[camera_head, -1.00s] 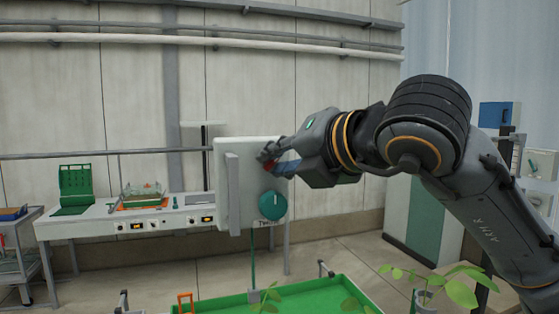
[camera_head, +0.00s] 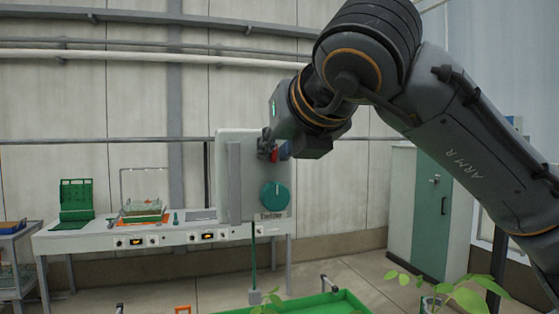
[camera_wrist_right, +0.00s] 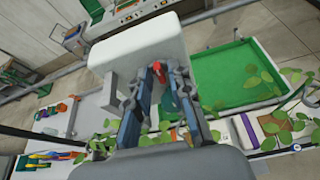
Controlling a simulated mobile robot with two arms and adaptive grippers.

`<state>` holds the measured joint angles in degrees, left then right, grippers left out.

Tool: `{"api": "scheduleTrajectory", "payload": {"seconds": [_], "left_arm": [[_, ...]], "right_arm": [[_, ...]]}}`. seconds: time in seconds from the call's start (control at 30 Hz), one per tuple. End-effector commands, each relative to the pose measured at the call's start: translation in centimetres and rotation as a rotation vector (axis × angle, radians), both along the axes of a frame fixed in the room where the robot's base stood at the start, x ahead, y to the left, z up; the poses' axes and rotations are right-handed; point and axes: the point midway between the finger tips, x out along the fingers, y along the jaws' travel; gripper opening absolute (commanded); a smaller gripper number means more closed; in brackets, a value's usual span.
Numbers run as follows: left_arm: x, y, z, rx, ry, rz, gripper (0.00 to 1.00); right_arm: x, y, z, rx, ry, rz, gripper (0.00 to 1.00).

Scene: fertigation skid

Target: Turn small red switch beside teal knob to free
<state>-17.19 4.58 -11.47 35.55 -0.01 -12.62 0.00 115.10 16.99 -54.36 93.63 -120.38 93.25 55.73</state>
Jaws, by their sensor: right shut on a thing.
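The pale panel box (camera_head: 247,140) stands upright, with a round teal knob (camera_head: 274,195) low on its face. The small red switch (camera_head: 274,156) sits above the knob and is partly covered by my right gripper (camera_head: 269,147). In the right wrist view the red switch (camera_wrist_right: 157,69) shows between the fingertips of the right gripper (camera_wrist_right: 160,75), which is shut on it. The switch's exact angle is hard to read. My left gripper is not in view.
A grey vertical handle (camera_head: 234,182) stands out from the panel's left side. A bench (camera_head: 100,240) with a green case (camera_head: 76,202) is at the left. A green tray (camera_head: 330,300) and leafy plants (camera_head: 460,295) are below, and a green-doored cabinet (camera_head: 430,215) is at the right.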

Motion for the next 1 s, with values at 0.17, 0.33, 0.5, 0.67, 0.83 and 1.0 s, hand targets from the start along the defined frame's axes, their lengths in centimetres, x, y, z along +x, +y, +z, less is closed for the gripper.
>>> {"api": "scheduleTrajectory", "payload": {"seconds": [0.17,0.33,0.5,0.67,0.83,1.0], "left_arm": [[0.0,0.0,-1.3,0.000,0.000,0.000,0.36],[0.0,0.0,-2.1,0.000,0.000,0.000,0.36],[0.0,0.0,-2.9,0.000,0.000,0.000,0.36],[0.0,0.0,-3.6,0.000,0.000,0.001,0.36],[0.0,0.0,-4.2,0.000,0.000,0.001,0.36],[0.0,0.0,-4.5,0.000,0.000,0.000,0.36]], "right_arm": [[-0.1,0.2,-0.3,-0.164,-0.052,-0.001,0.00],[-0.1,0.4,-0.3,-0.318,-0.102,0.000,0.00],[-0.2,0.5,-0.4,-0.468,-0.150,0.000,0.00],[-0.2,0.5,-0.4,-0.593,-0.189,-0.001,0.00],[-0.2,0.7,-0.5,-0.701,-0.225,0.000,0.00],[-0.2,0.7,-0.5,-0.776,-0.249,0.001,0.00]]}}
